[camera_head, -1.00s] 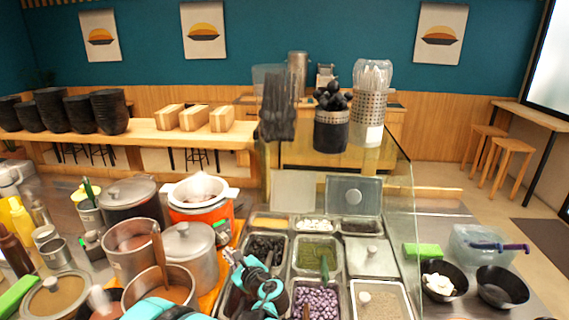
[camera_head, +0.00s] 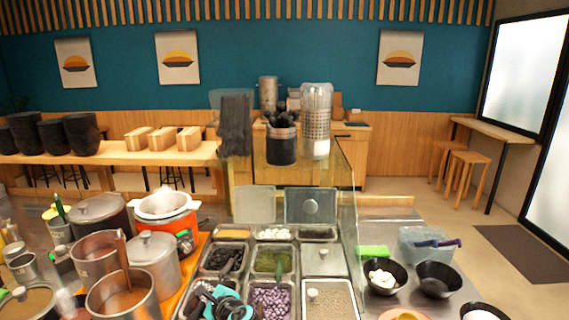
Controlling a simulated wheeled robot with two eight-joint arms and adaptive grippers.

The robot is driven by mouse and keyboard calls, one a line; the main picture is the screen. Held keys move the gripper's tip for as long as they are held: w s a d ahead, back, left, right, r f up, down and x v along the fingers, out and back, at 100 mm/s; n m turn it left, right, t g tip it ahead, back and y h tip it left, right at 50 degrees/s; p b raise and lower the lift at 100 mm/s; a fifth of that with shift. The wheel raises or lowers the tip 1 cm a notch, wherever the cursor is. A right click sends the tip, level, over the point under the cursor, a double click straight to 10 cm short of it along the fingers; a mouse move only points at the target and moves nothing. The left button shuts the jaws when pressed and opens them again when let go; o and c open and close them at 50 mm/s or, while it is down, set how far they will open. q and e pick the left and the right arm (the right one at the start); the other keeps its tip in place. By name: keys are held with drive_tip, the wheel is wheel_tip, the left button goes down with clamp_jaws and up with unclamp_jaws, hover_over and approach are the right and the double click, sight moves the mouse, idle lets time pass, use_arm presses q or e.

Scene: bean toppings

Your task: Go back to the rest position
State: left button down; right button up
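My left gripper (camera_head: 222,304), black with teal parts, is at the bottom edge, over the near left part of the topping trays. Its fingers are small and partly cut off, so I cannot tell whether it is open or shut. I see nothing clearly held in it. My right gripper is not in view.
Metal topping trays, one with purple beans (camera_head: 271,303), fill the counter's middle beside a glass panel (camera_head: 347,215). Pots, including a lidded pot (camera_head: 153,262), crowd the left. Black bowls, one empty (camera_head: 439,278), and a clear container (camera_head: 427,241) stand on the right.

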use_arm(q)
drive_tip(key=s+d+f+n+g+h, duration=0.1)
drive_tip(key=s+n+h, duration=0.3)
drive_tip(key=s+n, duration=0.5)
drive_tip(key=s+d+f+n+g+h, duration=0.1)
drive_tip(key=s+d+n+h, duration=0.3)
drive_tip(key=s+n, duration=0.6)
drive_tip(key=s+g+h, duration=0.1)
drive_tip(key=s, duration=0.8)
drive_tip(key=shift+s+d+f+g, duration=0.15)
drive_tip(key=shift+d+g, duration=0.15)
